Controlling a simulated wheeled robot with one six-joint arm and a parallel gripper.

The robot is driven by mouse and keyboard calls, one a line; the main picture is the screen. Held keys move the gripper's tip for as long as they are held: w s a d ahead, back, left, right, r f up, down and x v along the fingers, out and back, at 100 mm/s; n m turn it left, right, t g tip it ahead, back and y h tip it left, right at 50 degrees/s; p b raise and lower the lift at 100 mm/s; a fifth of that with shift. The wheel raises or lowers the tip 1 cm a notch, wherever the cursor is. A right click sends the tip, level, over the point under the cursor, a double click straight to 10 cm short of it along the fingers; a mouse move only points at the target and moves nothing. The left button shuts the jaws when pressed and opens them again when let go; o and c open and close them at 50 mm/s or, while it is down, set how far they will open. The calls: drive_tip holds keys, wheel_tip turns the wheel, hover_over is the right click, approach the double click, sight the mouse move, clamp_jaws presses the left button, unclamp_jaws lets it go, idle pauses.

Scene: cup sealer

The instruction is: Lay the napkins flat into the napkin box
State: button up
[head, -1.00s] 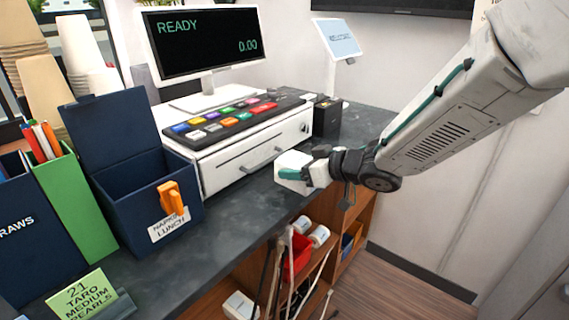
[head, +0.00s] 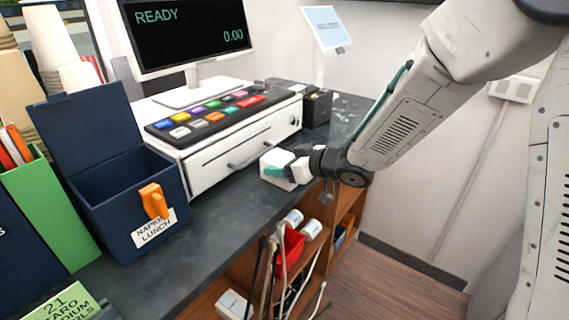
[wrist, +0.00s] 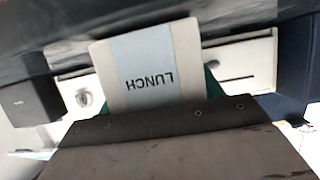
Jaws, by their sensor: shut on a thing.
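A white napkin stack (head: 279,166) with a pale blue band reading "LUNCH" is gripped in my gripper (head: 287,171). In the wrist view the napkin stack (wrist: 153,68) fills the space ahead of the gripper. My gripper holds it in front of the cash drawer, near the counter's front edge. The napkin box (head: 112,207) is dark blue, with its lid raised at the back, an orange clip on its front and a label reading "LUNCH". It stands on the counter to the left of my gripper. Its floor is hidden from view.
A white cash drawer (head: 235,153) with coloured keys on top stands right of the box, under a screen (head: 190,30). A green holder (head: 50,215) is left of the box. A small black box (head: 318,107) stands behind my gripper. Bare counter (head: 215,210) lies in front of the drawer.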

drive_tip(key=o, duration=1)
drive_tip(key=shift+f, duration=0.1)
drive_tip(key=shift+o, duration=0.2)
drive_tip(key=shift+d+r, duration=0.15)
drive_tip(key=shift+r, duration=0.1)
drive_tip(key=v, duration=1.1)
drive_tip(key=shift+s+d+r, duration=0.25)
